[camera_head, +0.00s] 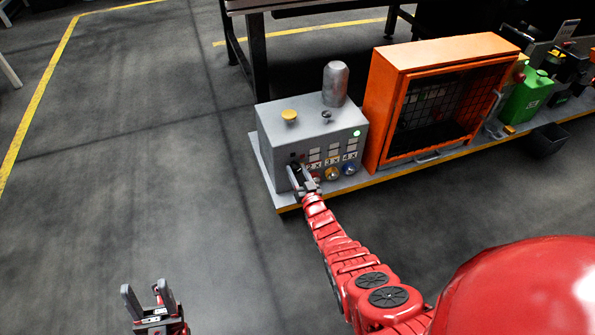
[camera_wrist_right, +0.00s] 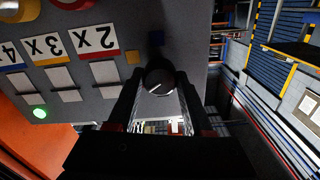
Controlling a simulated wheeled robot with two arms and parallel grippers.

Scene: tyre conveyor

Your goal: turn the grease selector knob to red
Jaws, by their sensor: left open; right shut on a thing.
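The grease selector knob (camera_wrist_right: 159,82) is a small round dark knob with a pale pointer line, on the front of a grey control box (camera_head: 278,130). My left gripper (camera_head: 147,296) is open and empty, low over the floor.
Beside the knob are 2X, 3X and 4X labels with coloured buttons, including a blue one (camera_head: 349,169). A green lamp (camera_head: 357,133) is lit. An orange mesh-door cabinet (camera_head: 374,115) and a green can (camera_head: 527,98) stand to the right. The floor at left is clear.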

